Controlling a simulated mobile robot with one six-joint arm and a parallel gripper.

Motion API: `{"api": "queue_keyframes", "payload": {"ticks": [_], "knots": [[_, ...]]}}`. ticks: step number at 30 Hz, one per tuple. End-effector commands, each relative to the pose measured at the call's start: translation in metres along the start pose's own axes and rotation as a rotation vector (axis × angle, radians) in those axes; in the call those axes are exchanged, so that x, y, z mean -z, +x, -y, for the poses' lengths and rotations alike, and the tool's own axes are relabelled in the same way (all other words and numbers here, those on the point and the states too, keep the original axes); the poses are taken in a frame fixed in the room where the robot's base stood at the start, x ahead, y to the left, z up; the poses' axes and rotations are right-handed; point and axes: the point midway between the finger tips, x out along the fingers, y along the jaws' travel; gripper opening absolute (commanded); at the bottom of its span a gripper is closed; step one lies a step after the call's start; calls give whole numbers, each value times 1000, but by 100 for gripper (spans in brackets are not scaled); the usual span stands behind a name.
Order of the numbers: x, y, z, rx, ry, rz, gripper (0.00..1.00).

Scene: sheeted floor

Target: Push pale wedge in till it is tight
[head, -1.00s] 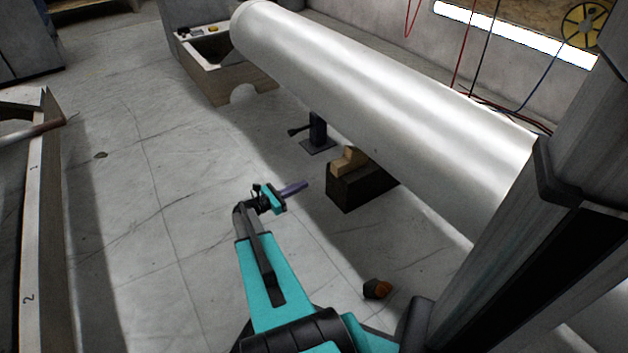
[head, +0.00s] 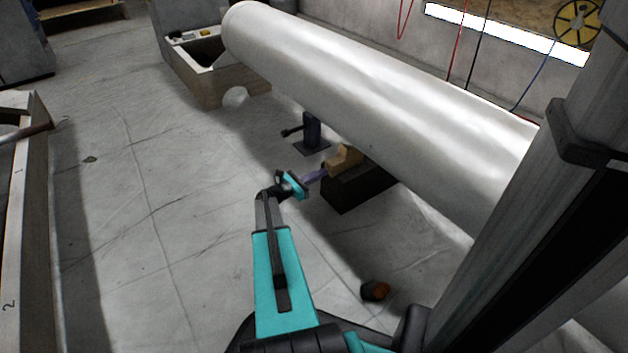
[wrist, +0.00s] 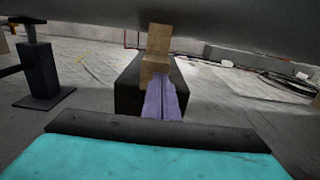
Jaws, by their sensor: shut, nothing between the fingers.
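The pale wedge (head: 345,157) lies on top of a dark block (head: 350,191) under the big pale cylinder (head: 380,110). The wedge also shows in the wrist view (wrist: 156,52), its thick end facing me and its far part running in below the cylinder (wrist: 230,22). My gripper (head: 322,174) is shut and empty, its purple fingers together and pointing at the wedge's near end. In the wrist view the fingertips (wrist: 160,80) appear at or very near the wedge's lower near face; I cannot tell whether they touch.
A dark jack-like stand (head: 311,133) stands left of the block. A wooden cradle (head: 215,85) bears the cylinder's far end. Open sheeted floor (head: 170,200) lies to the left.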

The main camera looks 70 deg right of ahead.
Motion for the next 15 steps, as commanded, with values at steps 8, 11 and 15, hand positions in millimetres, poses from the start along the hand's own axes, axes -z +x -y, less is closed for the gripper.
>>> {"api": "queue_keyframes", "payload": {"ticks": [8,11,15], "knots": [[0,13,0,-1,1,0,0],[0,14,0,-1,1,0,0],[0,14,0,0,1,0,0]]}}
